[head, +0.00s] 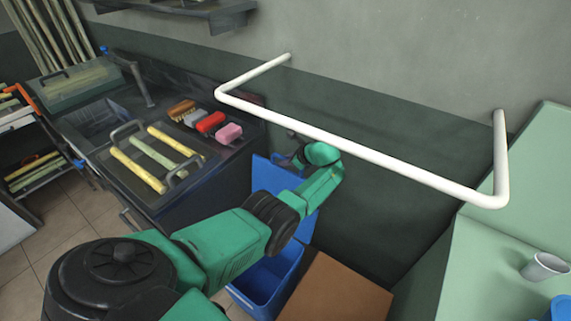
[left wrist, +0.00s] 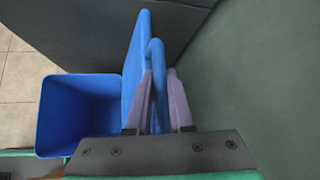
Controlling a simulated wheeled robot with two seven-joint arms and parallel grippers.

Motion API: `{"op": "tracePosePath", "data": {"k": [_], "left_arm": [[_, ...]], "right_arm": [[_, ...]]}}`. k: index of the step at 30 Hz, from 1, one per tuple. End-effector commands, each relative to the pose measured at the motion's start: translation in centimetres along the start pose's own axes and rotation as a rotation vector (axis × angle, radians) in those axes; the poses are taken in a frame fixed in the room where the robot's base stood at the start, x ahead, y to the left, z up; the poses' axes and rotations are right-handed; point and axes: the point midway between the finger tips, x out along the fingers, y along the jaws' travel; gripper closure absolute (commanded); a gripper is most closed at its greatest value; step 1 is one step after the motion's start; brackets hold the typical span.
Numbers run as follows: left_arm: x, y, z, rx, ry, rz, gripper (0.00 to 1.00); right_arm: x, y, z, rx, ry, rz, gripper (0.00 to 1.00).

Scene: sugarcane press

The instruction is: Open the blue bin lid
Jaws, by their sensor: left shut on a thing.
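The blue bin (head: 265,285) stands on the floor behind my left arm, and its open inside shows. Its blue lid (head: 270,178) is raised, standing about upright at the bin's edge. The left wrist view shows the empty-looking bin (left wrist: 78,115) at left and the lid (left wrist: 133,75) nearly edge-on beside it. My left gripper (left wrist: 160,88) has its two pale fingers closed around the lid's curved blue handle (left wrist: 156,60). In the head view my own arm hides the fingers and part of the lid. My right gripper is not in view.
A white wall rail (head: 350,155) runs just above my left wrist. A dark counter (head: 200,190) with cane pieces and brushes is at left. A brown box-like surface (head: 338,290) is right of the bin, and a green counter (head: 500,250) with a cup (head: 545,265) is at far right.

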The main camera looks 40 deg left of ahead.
Motion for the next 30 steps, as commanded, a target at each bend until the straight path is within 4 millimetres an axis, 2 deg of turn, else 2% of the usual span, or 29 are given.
{"op": "tracePosePath", "data": {"k": [14,15,16,17,26,30], "left_arm": [[0.1,-0.1,-0.2,0.001,0.004,0.000,1.00],[0.1,-0.1,-0.2,0.000,0.004,0.000,0.69],[0.1,-0.1,-0.2,0.000,0.003,0.000,0.57],[0.1,-0.1,-0.2,0.000,0.003,0.000,0.50],[0.0,-0.1,-0.2,0.000,0.002,-0.001,0.50],[-1.1,-0.2,-0.1,0.001,0.002,-0.002,0.50]], "right_arm": [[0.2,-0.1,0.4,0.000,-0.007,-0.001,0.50],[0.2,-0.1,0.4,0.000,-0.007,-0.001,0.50],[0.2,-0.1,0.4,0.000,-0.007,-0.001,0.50],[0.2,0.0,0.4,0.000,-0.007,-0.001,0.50],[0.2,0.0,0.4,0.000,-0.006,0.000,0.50],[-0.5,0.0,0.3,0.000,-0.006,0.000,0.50]]}}
